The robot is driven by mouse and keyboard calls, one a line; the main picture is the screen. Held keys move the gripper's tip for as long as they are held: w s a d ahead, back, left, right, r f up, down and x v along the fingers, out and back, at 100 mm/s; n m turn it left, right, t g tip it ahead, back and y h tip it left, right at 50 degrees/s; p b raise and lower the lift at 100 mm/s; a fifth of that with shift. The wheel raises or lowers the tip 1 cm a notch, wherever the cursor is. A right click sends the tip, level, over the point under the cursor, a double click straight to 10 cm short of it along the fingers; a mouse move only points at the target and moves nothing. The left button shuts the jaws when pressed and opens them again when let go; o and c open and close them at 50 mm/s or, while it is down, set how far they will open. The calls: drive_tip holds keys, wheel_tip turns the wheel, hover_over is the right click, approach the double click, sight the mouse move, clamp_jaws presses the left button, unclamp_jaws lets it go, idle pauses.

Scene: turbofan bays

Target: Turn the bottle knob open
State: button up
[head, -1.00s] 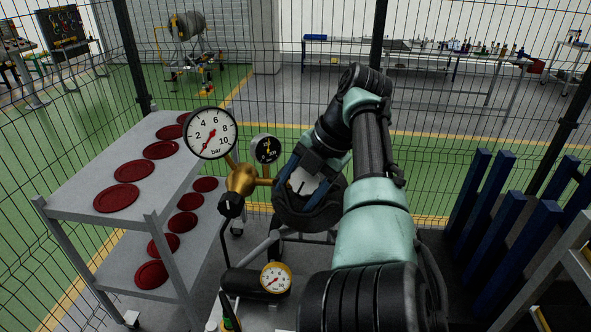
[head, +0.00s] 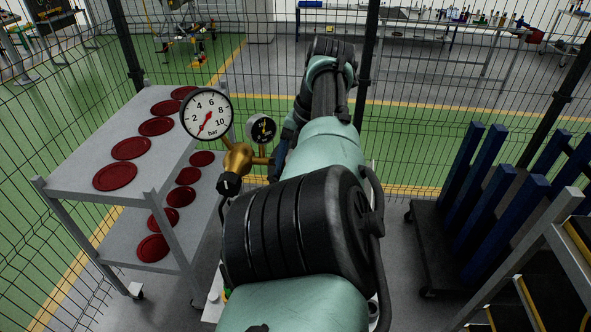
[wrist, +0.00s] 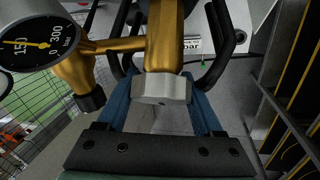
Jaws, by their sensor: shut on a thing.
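My gripper (wrist: 161,86) shows in the wrist view as two blue fingers, one on each side of a grey hex nut (wrist: 162,88) on a brass stem (wrist: 165,40). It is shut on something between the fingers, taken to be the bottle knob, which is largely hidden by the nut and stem. Black curved guard bars (wrist: 222,42) stand just beyond the fingers. In the head view my arm hides the bottle top and most of the gripper. The brass regulator (head: 238,160) stands left of the arm, with a large white gauge (head: 206,115) and a smaller black gauge (head: 262,129).
A grey shelf trolley (head: 75,160) with red discs stands at the left. A rack with blue posts (head: 490,195) stands at the right. A wire fence (head: 420,110) runs behind. The black gauge (wrist: 35,42) and regulator body (wrist: 75,78) are close left of my gripper.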

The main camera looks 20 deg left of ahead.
drive_tip(key=shift+f, duration=0.1)
drive_tip(key=o, duration=1.4)
drive_tip(key=shift+c, duration=0.2)
drive_tip(key=p+v, duration=1.1)
drive_tip(key=v, duration=0.2)
drive_tip(key=shift+a, duration=0.1)
